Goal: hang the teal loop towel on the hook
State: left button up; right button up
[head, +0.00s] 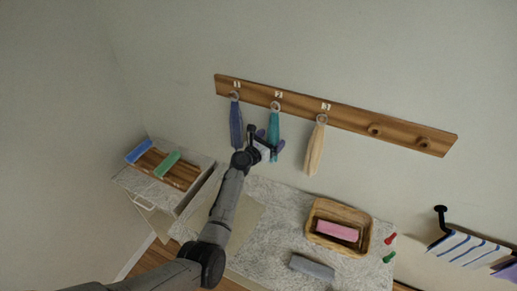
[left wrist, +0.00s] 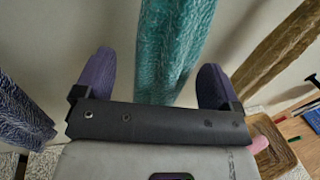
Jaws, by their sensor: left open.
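The teal loop towel (head: 274,122) hangs with its ring around the hook under label 2 on the wooden rail (head: 350,117). My left gripper (head: 267,141) is at the towel's lower part, in front of the wall. In the left wrist view, its purple fingers (left wrist: 156,80) are open, one on each side of the teal towel (left wrist: 172,45). The towel shows between and beyond the fingers; I cannot tell whether it touches them. My right gripper is not in view.
A blue towel (head: 236,124) hangs left of the teal one, a tan towel (head: 315,150) right. Two pegs at the rail's right are empty. Below, the counter (head: 282,208) holds a wooden tray (head: 313,232) with a pink towel and a grey folded towel (head: 312,267).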

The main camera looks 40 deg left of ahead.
pick_arm(q)
jog(key=s, duration=1.3)
jog(key=shift+d, duration=0.15)
